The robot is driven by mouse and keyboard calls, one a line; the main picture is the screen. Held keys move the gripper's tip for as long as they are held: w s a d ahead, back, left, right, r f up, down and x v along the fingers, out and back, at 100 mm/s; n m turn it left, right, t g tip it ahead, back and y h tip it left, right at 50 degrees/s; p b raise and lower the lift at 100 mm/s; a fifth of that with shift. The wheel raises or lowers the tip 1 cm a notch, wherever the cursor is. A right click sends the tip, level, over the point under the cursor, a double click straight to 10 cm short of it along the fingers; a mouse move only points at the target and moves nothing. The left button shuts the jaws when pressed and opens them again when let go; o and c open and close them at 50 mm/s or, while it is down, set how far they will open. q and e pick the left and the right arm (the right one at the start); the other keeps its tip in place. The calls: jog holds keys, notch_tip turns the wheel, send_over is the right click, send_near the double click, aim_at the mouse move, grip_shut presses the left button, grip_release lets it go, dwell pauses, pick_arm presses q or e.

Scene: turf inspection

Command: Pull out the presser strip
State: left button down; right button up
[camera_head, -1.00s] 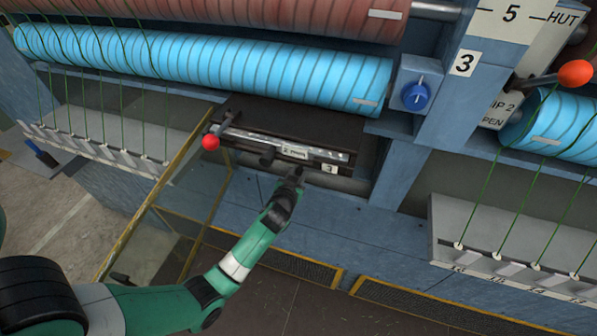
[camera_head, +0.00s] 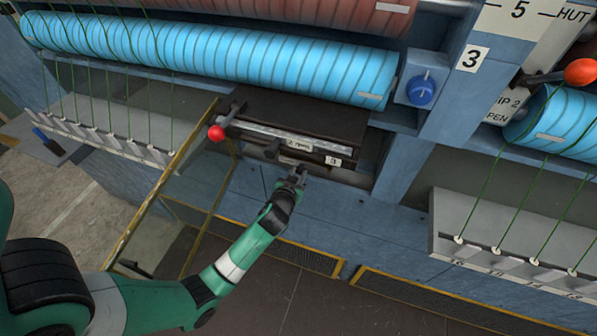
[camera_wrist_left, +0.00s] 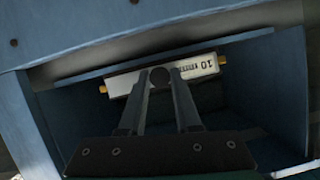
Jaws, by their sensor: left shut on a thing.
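The presser strip (camera_wrist_left: 204,66) shows in the left wrist view as a pale, labelled bar with brass-coloured ends in a blue recess. A dark round knob (camera_wrist_left: 160,77) stands at its middle, between the fingers of my left gripper (camera_wrist_left: 160,88). The gripper is shut on the knob, and the fingers hide part of the strip. In the head view my left gripper (camera_head: 298,172) is just below the front of the dark clamp housing (camera_head: 310,118). The strip is hard to make out there. My right gripper is not in view.
A lever with a red ball (camera_head: 216,133) is at the housing's left. Blue roller (camera_head: 210,58) lies above, and a blue knob (camera_head: 421,92) is at the right. A yellow-edged clear guard (camera_head: 165,190) stands left of my forearm. Green yarns hang at both sides.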

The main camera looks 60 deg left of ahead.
pick_arm(q)
jog(key=shift+r, duration=0.15)
jog(key=s+d, duration=0.7)
jog(key=shift+p, duration=0.45)
dwell(0.6)
dwell(0.4)
jog(key=d+f+m+t+h, duration=0.35)
jog(key=d+f+m, duration=0.2)
jog(key=d, duration=0.75)
jog(key=d+r+m+t+h, duration=0.1)
jog(key=d+r+m+h, duration=0.2)
jog(key=d+h, duration=0.3)
jog(key=shift+w+d+m+h, duration=0.35)
jog(key=shift+d+m, duration=0.3)
jog(key=shift+d, duration=0.5)
